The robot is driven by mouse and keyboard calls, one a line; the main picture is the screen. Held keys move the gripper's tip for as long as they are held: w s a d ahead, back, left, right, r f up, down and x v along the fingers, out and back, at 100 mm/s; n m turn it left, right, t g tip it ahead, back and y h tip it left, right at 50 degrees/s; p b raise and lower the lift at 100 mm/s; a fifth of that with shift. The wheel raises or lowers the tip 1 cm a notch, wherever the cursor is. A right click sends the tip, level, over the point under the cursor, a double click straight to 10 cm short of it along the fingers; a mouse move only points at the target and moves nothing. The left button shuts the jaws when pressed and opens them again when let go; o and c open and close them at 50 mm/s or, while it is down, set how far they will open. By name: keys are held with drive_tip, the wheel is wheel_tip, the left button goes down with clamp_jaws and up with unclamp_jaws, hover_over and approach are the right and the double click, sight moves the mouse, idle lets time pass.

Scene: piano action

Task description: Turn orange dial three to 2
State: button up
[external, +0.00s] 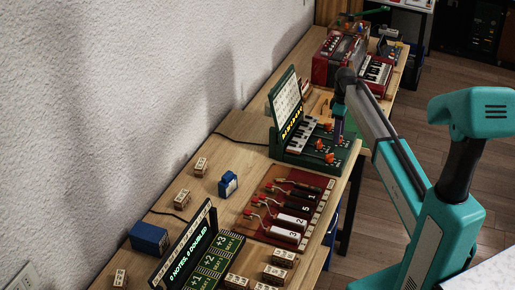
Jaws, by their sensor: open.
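A green piano-like device (285,149) with small keys and an upright panel (286,98) stands on the wooden table. Small orange dials sit along its right side, among them a near one (330,158), a middle one (320,144) and a farther one (328,127). Their numbers and settings are too small to read, so I cannot tell which is dial three. My gripper (339,135) points down over the far right part of this device, close to the farther dials. It is open and small in view. I cannot tell whether it touches a dial. My arm hides some of the device's far end.
A red board (283,200) with black and white numbered blocks lies nearer. A lit display (188,253), a blue box (149,237) and small wooden blocks (200,165) stand around it. A red machine (340,57) is farther back. A black cable runs along the wall side.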

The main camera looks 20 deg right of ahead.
wheel_tip(320, 180, up, 13)
drive_tip(key=b, duration=0.3)
idle(0.5)
idle(0.4)
